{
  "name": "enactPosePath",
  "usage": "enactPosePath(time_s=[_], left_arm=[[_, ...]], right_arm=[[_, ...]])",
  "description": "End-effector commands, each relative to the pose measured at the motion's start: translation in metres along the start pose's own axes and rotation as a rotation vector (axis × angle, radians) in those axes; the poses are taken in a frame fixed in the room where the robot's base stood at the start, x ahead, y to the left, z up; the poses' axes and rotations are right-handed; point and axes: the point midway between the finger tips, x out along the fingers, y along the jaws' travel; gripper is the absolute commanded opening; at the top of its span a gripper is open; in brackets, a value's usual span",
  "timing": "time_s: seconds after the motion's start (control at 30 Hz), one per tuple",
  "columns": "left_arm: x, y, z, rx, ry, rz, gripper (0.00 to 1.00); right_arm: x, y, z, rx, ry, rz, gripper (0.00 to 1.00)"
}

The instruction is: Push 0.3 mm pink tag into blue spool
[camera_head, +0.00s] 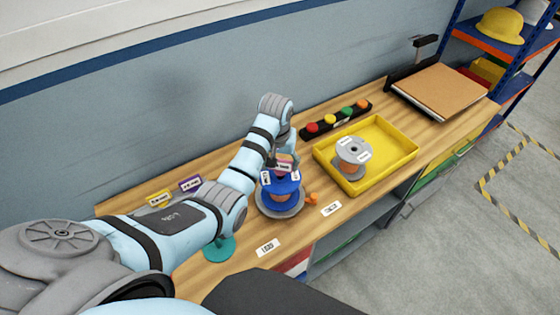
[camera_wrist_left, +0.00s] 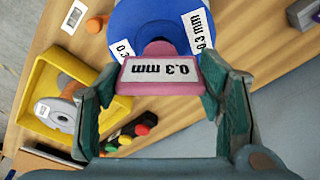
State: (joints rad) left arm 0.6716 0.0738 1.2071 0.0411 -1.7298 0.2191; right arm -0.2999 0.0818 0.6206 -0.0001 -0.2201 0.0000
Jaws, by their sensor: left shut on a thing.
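The blue spool (camera_head: 279,188) stands upright on a grey round base on the wooden bench, with orange winding and white labels. In the wrist view the blue spool (camera_wrist_left: 130,18) fills the top, with 0.3 mm labels on its face. My left gripper (camera_wrist_left: 158,90) is shut on the pink tag (camera_wrist_left: 132,88), which reads 0.3 mm. The tag's narrow rounded end is at the spool's central opening; how deep it sits I cannot tell. My right gripper is not in view.
A yellow tray (camera_head: 398,160) holding a grey spool (camera_head: 352,155) stands to the right. Behind are a button bar (camera_head: 337,120) and a cardboard-coloured board (camera_head: 440,90). Yellow (camera_head: 159,200) and purple (camera_head: 190,184) tags lie to the left. An orange part (camera_head: 312,199) sits beside the blue spool.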

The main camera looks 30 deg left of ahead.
Motion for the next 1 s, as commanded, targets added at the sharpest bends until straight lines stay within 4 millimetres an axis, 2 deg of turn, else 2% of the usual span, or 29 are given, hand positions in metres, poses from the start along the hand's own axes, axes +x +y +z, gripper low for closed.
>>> enactPosePath(time_s=[0.57,1.0], left_arm=[[-0.001,-0.001,0.002,0.0,0.0,0.0,0.41],[0.013,-0.001,0.004,0.0,0.0,0.0,0.41]], right_arm=[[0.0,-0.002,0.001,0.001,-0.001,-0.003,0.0],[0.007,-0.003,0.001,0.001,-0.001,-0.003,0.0]])
